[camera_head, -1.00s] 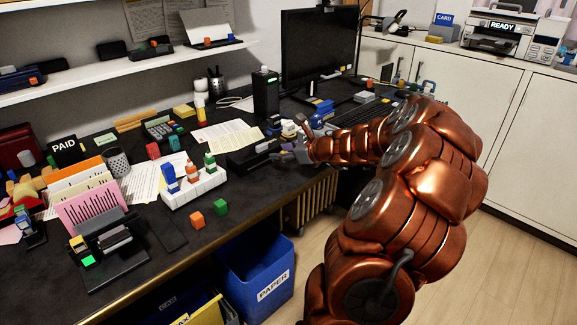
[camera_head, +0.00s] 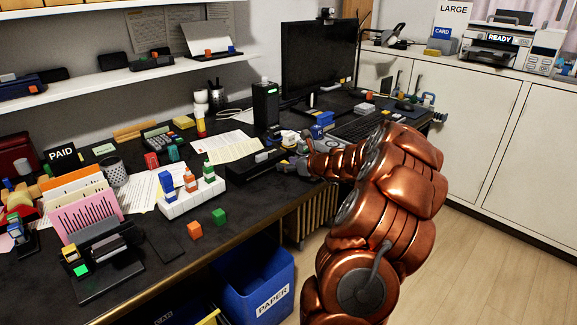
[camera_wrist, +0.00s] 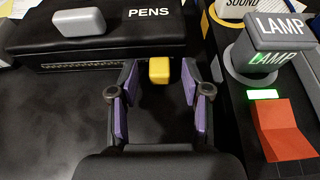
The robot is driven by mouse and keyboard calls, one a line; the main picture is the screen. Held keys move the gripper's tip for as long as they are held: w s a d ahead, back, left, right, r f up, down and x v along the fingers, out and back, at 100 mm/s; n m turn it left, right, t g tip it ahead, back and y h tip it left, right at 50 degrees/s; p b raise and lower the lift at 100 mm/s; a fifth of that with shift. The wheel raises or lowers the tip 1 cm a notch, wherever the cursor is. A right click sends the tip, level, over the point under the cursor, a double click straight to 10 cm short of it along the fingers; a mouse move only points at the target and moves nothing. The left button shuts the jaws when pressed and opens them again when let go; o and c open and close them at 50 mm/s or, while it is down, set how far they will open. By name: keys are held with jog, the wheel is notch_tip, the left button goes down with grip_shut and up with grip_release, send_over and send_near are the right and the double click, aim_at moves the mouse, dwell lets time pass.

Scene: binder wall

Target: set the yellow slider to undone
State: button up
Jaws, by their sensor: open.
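The yellow slider (camera_wrist: 159,70) is a small block at the front edge of a black case marked PENS (camera_wrist: 60,38), toward the right part of a metallic toothed track. The slider lies between and slightly beyond the fingertips, with a gap on each side. In the head view my gripper (camera_head: 292,164) is small and partly hidden by my arm.
A grey rounded block (camera_wrist: 78,23) sits on the case. Right of my gripper stand a LAMP button (camera_wrist: 272,58), a lit green strip (camera_wrist: 262,94) and an orange-red rocker (camera_wrist: 284,130).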

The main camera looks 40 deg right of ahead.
grip_shut()
dwell(0.4)
dwell(0.4)
